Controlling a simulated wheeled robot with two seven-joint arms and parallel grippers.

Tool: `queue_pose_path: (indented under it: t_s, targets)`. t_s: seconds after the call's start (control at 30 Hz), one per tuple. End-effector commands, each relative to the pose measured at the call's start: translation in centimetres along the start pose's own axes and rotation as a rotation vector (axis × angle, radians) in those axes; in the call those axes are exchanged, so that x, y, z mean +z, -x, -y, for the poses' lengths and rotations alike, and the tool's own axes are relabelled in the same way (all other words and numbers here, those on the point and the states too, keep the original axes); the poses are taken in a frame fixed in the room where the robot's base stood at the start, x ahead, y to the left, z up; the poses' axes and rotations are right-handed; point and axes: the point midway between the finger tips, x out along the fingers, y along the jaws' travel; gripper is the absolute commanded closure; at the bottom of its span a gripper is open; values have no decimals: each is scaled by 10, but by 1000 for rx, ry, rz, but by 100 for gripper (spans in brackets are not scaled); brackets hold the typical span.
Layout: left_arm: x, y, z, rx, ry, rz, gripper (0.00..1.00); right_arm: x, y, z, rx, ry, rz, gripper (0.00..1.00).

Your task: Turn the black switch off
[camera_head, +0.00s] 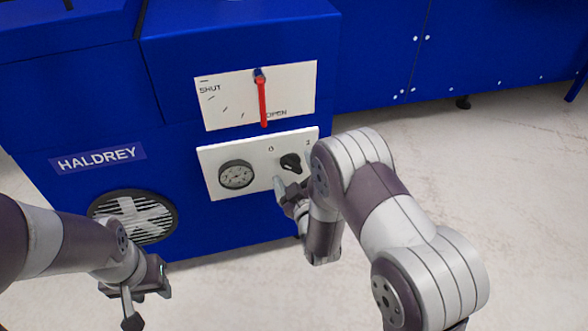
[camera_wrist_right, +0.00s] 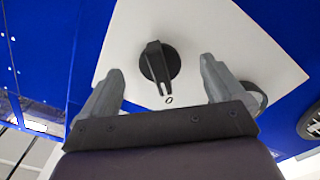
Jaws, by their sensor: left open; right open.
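The black switch (camera_head: 291,163) is a round knob with a raised bar, on a white panel (camera_head: 222,151) of the blue machine. My right gripper (camera_head: 290,185) is open close by the panel, just below the switch in the head view. In its wrist view the two fingers appear either side of the switch; contact cannot be told. My left gripper (camera_head: 148,305) is open and empty, low at the left.
A round gauge (camera_head: 237,175) sits left of the switch on the same panel. Above is a red lever (camera_head: 262,100) on a SHUT/OPEN plate (camera_head: 225,112), pointing down near OPEN. A round vent (camera_head: 135,215) is lower left. The pale floor (camera_head: 520,200) at right is clear.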

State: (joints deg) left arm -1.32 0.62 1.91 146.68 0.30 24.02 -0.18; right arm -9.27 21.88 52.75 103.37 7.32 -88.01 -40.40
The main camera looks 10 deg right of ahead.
Motion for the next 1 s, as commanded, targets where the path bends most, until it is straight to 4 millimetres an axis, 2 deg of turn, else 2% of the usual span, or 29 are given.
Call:
queue_pose_path:
  t_s: [0.3, 0.83, 1.0]
  targets:
    - [0, 2, 0, 0, 0, 0, 57, 0, 3, 0, -1, -1, 0, 4]
    - [-2, 15, 0, 0, 0, 0, 57, -1, 60, 0, -2, -1, 1, 4]
    - [-2, 16, 0, 0, 0, 0, 57, 0, 70, 0, 0, -1, 0, 4]
